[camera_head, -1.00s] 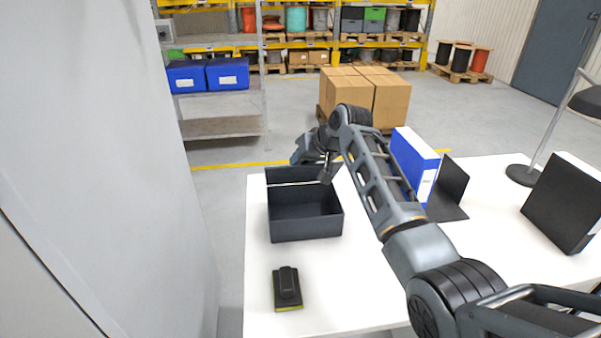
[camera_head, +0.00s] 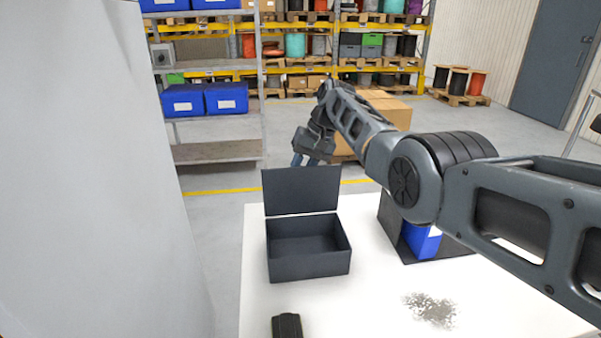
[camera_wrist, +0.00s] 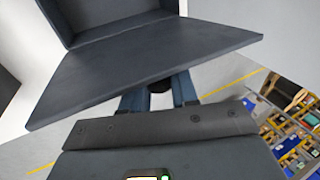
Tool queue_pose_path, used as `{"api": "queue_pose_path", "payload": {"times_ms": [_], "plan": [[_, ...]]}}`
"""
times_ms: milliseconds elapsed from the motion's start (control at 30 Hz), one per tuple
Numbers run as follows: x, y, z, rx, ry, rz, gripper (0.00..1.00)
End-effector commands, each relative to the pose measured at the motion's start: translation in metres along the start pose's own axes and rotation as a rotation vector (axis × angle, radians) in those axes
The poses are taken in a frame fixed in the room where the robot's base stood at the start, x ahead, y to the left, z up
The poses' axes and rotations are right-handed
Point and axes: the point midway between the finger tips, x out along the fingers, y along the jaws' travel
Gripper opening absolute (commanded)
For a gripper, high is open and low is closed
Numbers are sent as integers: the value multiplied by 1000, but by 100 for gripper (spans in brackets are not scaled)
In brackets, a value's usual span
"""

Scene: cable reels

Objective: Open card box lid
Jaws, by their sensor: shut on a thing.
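The dark card box (camera_head: 310,265) stands open on the white table, with its inside showing empty. Its lid (camera_head: 302,192) stands about upright along the box's far edge. My gripper (camera_head: 311,160) is at the lid's top edge, on the far side of it. In the wrist view the lid (camera_wrist: 150,65) fills the upper middle, with the box (camera_wrist: 100,15) beyond it. My gripper's blue-grey fingers (camera_wrist: 158,88) run up to the lid's edge, and their tips are hidden behind it. The jaws are shut on the lid, though the contact itself is covered.
A small black object (camera_head: 287,326) lies near the front left of the white table (camera_head: 265,300). A blue binder (camera_head: 422,243) and a dark stand (camera_head: 392,218) are right of the box, partly behind my arm. A dark speckled patch (camera_head: 432,308) lies to the right. Cartons (camera_head: 390,108) stand beyond.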

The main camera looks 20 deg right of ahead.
Motion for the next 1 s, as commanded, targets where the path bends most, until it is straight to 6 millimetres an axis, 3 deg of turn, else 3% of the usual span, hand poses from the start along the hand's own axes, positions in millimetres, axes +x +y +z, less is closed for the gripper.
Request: {"api": "queue_pose_path", "payload": {"times_ms": [567, 600, 800, 1000], "plan": [[3, 0, 2, 10, -23, -1, 0], [3, 0, 2, 10, -23, -1, 31], [2, 0, 2, 10, -23, 0, 50], [1, 0, 2, 10, -22, 0, 51]]}}
